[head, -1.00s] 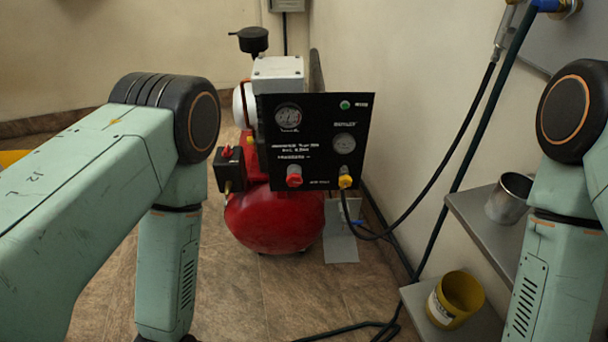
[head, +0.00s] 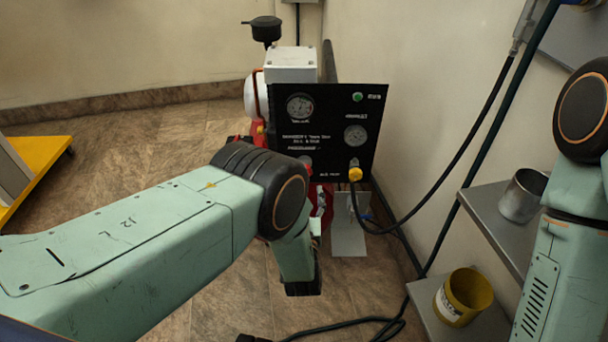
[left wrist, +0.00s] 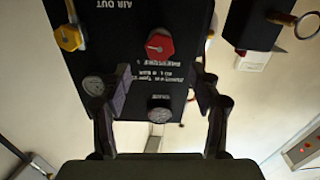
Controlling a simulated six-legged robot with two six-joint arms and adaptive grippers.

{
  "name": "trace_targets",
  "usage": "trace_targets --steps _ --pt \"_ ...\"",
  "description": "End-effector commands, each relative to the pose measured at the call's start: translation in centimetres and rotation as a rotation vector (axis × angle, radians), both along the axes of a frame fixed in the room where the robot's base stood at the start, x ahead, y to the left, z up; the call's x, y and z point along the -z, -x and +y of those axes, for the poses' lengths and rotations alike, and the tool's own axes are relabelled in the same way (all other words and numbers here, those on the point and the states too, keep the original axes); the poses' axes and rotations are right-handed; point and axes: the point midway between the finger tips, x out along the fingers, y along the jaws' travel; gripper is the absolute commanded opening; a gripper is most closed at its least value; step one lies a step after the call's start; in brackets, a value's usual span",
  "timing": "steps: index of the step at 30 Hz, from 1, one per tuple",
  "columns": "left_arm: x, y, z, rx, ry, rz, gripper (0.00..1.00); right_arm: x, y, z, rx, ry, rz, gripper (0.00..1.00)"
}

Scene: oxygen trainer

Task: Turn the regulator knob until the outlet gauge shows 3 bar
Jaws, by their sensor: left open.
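The black panel (head: 372,104) stands upright on the compressor. The red knob (head: 307,161) on its lower left is partly covered by my left arm; I take it as the regulator knob. It shows clearly in the left wrist view (left wrist: 160,45), where the panel appears upside down. The right-hand gauge (head: 356,135), above the yellow fitting (head: 355,174), seems to be the outlet gauge; its reading is too small to tell. My left gripper (left wrist: 162,78) is open and empty, facing the panel, with the red knob beyond its fingertips. My right gripper is out of view.
Another gauge (head: 300,106) sits upper left on the panel. A black hose (head: 452,165) runs from the yellow fitting along the right wall. Grey shelves at right hold a metal cup (head: 521,196) and a yellow pot (head: 463,297). A yellow platform (head: 42,165) stands at left.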

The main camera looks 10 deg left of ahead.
Motion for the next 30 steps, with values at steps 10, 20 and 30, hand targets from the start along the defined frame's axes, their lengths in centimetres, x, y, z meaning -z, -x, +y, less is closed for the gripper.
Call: trace_targets --steps 10,20,30 --pt "0.2 -4.9 1.0 0.0 -0.001 -0.003 0.63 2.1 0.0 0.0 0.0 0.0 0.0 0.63" --pt "0.0 -7.5 1.4 0.002 -0.001 0.0 0.63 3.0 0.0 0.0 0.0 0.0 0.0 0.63" --pt "0.0 -7.5 1.4 0.002 -0.002 0.001 0.53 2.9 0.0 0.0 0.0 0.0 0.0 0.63"
